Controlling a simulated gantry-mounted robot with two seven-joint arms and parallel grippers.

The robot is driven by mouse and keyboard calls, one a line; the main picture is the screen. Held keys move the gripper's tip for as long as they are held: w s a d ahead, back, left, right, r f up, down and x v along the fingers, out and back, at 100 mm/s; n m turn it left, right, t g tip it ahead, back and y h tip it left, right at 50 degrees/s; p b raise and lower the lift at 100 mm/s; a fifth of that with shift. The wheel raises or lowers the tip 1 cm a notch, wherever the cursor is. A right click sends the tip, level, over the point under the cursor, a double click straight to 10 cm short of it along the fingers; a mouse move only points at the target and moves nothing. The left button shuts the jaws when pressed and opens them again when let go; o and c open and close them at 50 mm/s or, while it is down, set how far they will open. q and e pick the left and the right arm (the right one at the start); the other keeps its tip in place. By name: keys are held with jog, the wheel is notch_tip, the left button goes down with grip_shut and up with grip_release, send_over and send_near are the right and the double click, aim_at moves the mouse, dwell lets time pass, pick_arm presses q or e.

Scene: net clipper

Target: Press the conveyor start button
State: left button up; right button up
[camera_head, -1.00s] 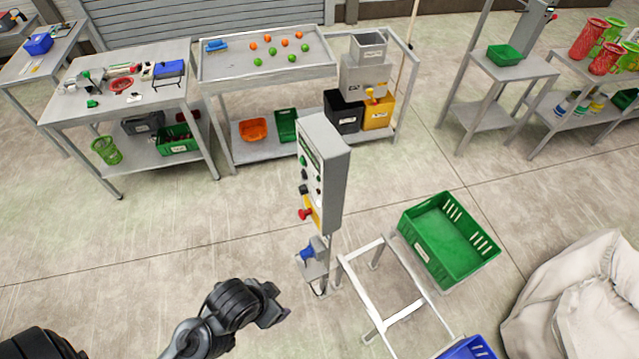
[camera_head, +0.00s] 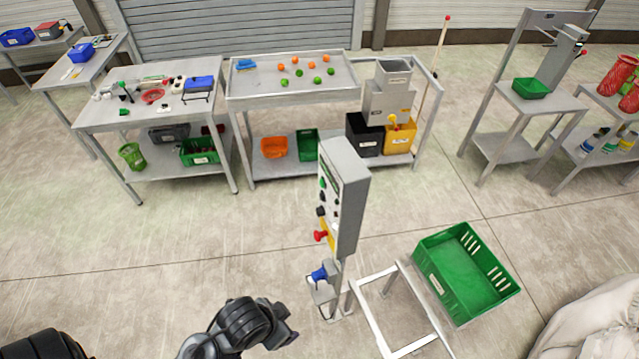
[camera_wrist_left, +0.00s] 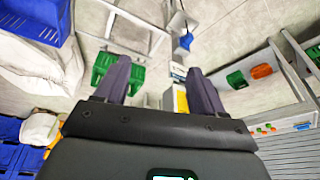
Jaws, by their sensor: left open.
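The control box (camera_head: 345,200) is a grey box on a post in the middle of the head view. Its left face carries a green button (camera_head: 322,183) near the top, dark knobs below, and a red mushroom button (camera_head: 320,236) on a yellow plate. My left gripper (camera_head: 285,325) is below and left of the box, apart from it. In the left wrist view the two fingers of my left gripper (camera_wrist_left: 160,80) are spread with nothing held. A pale and yellow part of the control box (camera_wrist_left: 180,95) shows beyond them. My right gripper is not in view.
A blue device (camera_head: 322,275) is fixed low on the post. A metal frame (camera_head: 372,310) and a green crate (camera_head: 465,275) are right of it. A sorting table (camera_head: 290,95) and a work table (camera_head: 105,117) stand behind. Floor left of the post is clear.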

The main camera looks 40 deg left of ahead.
pick_arm(q)
jog(key=shift+c, duration=0.3)
grip_shut()
dwell(1.3)
